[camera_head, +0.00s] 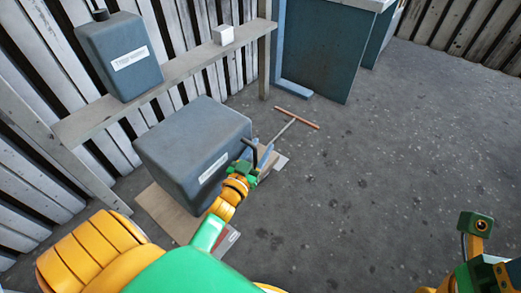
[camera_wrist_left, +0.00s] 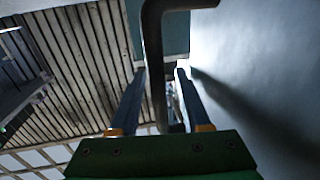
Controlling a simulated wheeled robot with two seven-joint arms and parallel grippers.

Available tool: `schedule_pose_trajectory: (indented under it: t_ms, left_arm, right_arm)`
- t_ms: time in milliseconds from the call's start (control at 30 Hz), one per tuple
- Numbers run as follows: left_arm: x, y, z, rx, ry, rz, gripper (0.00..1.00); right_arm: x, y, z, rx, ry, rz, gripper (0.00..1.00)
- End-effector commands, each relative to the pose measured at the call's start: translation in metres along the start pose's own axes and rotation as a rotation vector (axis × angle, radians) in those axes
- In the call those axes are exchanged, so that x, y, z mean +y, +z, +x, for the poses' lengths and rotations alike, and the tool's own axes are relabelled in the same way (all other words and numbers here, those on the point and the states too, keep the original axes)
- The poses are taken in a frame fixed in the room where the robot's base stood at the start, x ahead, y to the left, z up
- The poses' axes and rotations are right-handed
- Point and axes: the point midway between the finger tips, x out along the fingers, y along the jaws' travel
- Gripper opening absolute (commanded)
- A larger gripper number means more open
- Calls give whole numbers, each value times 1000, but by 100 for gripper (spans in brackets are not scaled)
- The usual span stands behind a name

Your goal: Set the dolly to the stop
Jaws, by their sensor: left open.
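A large grey-blue housing (camera_head: 195,145) with a white label stands on a flat wooden board (camera_head: 165,212) that looks like the dolly. A thin rod with an orange crossbar (camera_head: 297,118) reaches from the board's far right side across the floor. A dark bent handle (camera_head: 249,147) shows at the housing's right side. My left gripper (camera_head: 262,157) is beside it, fingers open. In the left wrist view the dark bent bar (camera_wrist_left: 153,50) runs between the two fingers (camera_wrist_left: 160,72); contact cannot be told. My right gripper's fingers are not in view. I cannot identify the stop with certainty.
A grey jug (camera_head: 120,60) and a small white box (camera_head: 223,35) stand on a wooden shelf (camera_head: 185,75) along the slatted wall. A blue cabinet (camera_head: 322,50) stands behind, with a blue strip (camera_head: 294,89) on the floor. The floor at right is clear.

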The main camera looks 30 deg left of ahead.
Motion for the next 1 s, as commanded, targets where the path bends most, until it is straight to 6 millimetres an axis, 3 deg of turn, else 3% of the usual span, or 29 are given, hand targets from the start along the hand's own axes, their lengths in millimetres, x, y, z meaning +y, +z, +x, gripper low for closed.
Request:
schedule_pose_trajectory:
  t_ms: [33, 200, 1000]
  left_arm:
    - [0, 0, 0, 0, 0, 0, 45]
    - [0, 0, 0, 0, 0, 0, 0]
    - [0, 0, 0, 0, 0, 0, 0]
  right_arm:
    - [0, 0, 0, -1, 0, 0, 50]
    - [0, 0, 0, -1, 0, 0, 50]
    - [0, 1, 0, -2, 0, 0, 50]
